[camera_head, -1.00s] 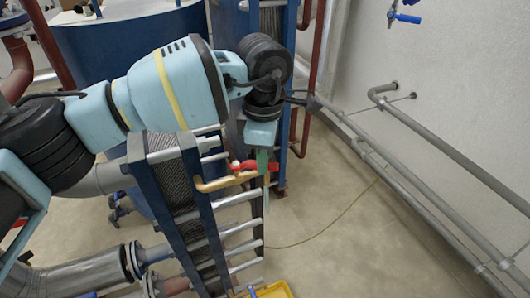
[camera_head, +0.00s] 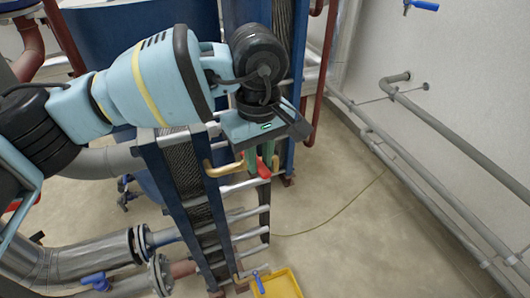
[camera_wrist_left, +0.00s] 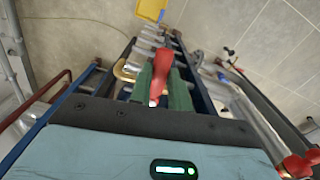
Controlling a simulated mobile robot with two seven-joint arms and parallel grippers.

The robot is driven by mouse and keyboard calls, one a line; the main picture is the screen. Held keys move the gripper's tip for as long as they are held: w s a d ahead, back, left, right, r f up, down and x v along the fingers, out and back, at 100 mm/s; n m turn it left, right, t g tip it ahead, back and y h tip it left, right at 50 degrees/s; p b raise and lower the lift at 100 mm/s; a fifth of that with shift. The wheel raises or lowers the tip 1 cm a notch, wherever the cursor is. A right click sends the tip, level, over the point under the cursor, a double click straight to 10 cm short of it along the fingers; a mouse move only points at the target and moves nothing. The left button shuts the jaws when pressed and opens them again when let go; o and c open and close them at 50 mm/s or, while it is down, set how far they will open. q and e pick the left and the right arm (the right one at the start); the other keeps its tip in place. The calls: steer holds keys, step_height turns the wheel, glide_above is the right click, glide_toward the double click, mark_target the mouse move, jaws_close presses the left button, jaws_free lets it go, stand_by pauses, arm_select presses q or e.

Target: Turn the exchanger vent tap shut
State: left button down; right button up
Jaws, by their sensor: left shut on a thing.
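The vent tap's red handle (camera_head: 263,169) sits by a brass pipe (camera_head: 222,170) on the near plate exchanger (camera_head: 185,185). My left gripper (camera_head: 261,160) comes down over the handle, its green fingers on either side of it. In the left wrist view, the red handle (camera_wrist_left: 163,60) runs between the green fingers of my left gripper (camera_wrist_left: 160,88), which is shut on it. The brass pipe (camera_wrist_left: 122,72) shows just left of the fingers there. The tap's body is largely hidden by the gripper. My right gripper is not in view.
A yellow tray (camera_head: 283,287) lies on the floor below the exchanger, near a blue-handled tap (camera_head: 259,283). Another blue-handled valve (camera_head: 96,281) is at lower left. Grey pipes (camera_head: 440,130) run along the right wall. The floor between is open, with a thin hose (camera_head: 330,222).

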arm_select(q)
steer(key=shift+s+a+m, duration=0.25)
steer(key=shift+a+m, duration=0.15)
steer(key=shift+m, duration=0.5)
steer(key=c, duration=1.3)
jaws_free()
steer(key=shift+r+b, duration=0.3)
steer(key=shift+r, duration=3.6)
